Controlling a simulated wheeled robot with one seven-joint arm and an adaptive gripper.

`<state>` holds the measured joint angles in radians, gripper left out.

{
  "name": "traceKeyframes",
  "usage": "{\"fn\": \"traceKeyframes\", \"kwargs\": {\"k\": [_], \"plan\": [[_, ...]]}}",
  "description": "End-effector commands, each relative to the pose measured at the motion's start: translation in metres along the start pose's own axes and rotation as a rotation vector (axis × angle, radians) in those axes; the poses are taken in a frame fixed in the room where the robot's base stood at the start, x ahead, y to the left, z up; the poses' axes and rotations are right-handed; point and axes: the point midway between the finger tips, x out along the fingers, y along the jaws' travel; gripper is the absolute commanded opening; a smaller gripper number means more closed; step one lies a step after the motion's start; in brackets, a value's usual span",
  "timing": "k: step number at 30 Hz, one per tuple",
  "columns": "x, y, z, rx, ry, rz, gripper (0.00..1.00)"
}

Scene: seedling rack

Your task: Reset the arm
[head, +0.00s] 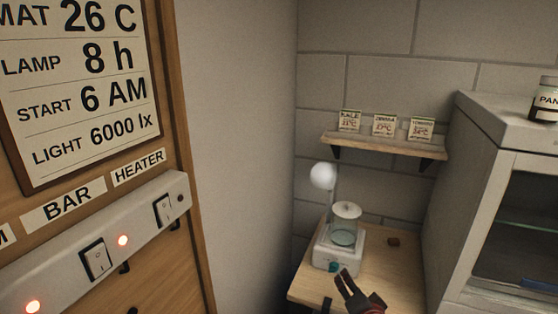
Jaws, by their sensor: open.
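My gripper (344,280) shows at the bottom of the head view, dark with its fingers pointing up and slightly left. It is open and I see nothing between its fingers. In the picture it lies just in front of a small white device (325,254) with a round glass jar (343,234); I cannot tell whether they touch. Most of my arm is outside the view.
A shelf (385,147) with several label cards hangs above. A grey cabinet (478,185) bearing a jar (545,100) stands right. A switch bar (130,240) is on the left panel.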

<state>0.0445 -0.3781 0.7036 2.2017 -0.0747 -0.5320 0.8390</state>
Motion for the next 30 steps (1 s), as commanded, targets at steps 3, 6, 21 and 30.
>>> {"fn": "traceKeyframes", "kwargs": {"k": [3, 6, 21, 30], "plan": [[-0.036, -0.012, -0.012, -0.139, -0.067, 0.074, 0.42], [-0.072, -0.016, -0.015, -0.253, -0.142, 0.134, 0.42], [-0.274, 0.000, 0.016, -0.720, -0.564, 0.256, 0.42], [-0.297, 0.005, 0.024, -0.767, -0.622, 0.256, 0.42]]}}
